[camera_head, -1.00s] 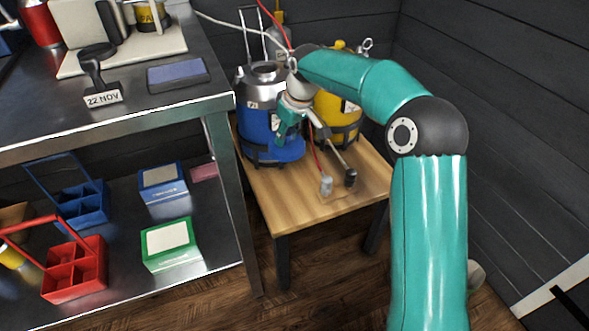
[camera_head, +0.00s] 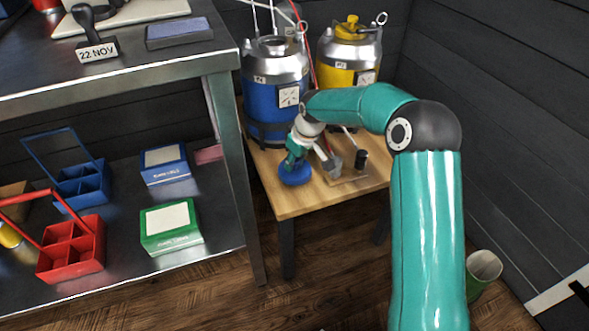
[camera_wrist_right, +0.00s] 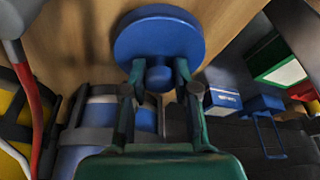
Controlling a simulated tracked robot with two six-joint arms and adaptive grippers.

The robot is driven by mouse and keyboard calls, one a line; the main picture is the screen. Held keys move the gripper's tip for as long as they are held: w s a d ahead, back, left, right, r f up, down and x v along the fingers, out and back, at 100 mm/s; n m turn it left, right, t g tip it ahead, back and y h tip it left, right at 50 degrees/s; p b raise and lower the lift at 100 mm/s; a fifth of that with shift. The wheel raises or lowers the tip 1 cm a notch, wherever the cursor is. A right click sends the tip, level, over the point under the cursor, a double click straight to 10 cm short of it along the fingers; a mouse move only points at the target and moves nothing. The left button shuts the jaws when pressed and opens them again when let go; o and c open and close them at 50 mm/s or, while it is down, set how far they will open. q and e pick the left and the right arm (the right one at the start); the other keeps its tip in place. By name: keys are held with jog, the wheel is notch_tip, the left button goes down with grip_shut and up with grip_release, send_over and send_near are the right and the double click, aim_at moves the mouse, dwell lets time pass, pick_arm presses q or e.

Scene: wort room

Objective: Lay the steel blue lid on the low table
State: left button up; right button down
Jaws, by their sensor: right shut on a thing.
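The steel blue lid (camera_head: 296,175) is a round blue disc over the left front part of the low wooden table (camera_head: 300,202). In the right wrist view the lid (camera_wrist_right: 158,38) shows its flat disc and a round knob. My right gripper (camera_head: 293,160) is shut on the knob, with one finger on each side of it in the wrist view (camera_wrist_right: 158,74). The lid is at or just above the tabletop; I cannot tell whether it touches. My left gripper is not in view.
A blue keg (camera_head: 274,97) with an open steel top and a yellow keg (camera_head: 347,55) stand at the table's back. A small board with a grey piece and a black piece (camera_head: 361,159) lies right of the lid. A steel shelf (camera_head: 232,150) stands left. The table's front is clear.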

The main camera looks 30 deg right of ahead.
aim_at(304, 176)
jog(key=shift+f, duration=0.95)
jog(key=c, duration=0.9)
grip_release()
jog(key=shift+s+r, duration=0.1)
jog(key=shift+r, duration=0.35)
jog(key=p+v, duration=0.3)
jog(key=v, duration=0.8)
jog(key=shift+s+r+p, duration=0.1)
jog(key=shift+p, duration=0.3)
